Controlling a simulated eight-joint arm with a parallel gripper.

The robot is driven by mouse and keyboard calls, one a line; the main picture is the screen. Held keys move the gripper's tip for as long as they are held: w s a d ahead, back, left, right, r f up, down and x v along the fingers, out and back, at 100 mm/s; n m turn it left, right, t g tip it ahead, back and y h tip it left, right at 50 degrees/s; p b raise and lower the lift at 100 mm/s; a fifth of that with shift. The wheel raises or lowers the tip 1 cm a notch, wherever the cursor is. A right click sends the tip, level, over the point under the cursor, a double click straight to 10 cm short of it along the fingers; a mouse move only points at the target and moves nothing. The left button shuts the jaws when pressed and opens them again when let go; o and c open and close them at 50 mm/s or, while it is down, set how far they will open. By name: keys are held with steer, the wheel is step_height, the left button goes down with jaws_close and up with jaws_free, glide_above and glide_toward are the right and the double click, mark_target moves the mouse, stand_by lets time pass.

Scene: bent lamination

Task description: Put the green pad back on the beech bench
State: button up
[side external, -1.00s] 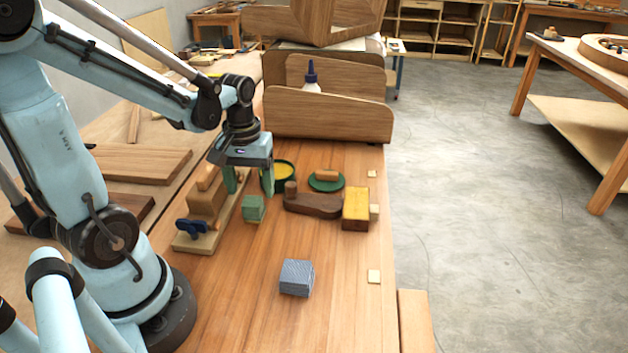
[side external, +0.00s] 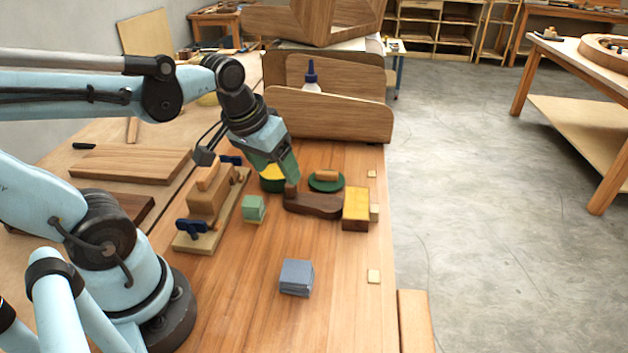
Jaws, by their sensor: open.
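The likely green pad is a small green block (side external: 254,207) with a pale lower edge, standing on the beech bench (side external: 225,290) right of the clamped wooden fixture. I cannot tell whether it rests directly on the bench or on a thin piece. My gripper (side external: 288,182) is tilted, with its green fingers pointing down and right. It is open and appears empty, above and behind the green block, near the knob of a dark wooden tool (side external: 315,204). The fingers partly hide a green tin with yellow contents (side external: 271,184). A green disc with a wooden handle (side external: 325,183) lies farther right.
A blue-grey block (side external: 296,278) sits at the front. A yellow-topped block (side external: 356,205) stands near the right edge. The wooden fixture (side external: 207,207) with blue clamps is at left. Curved wooden panels (side external: 330,117) and a glue bottle (side external: 311,78) stand behind. The front bench is mostly clear.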

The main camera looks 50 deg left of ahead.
steer(key=d+m+t, duration=0.2)
steer(key=d, duration=0.1)
steer(key=d+m, duration=0.1)
steer(key=shift+w+d+r+t+h, duration=0.15)
steer(key=shift+w+r+t+h, duration=0.15)
steer(key=shift+w+t, duration=0.1)
steer(key=shift+s, duration=0.1)
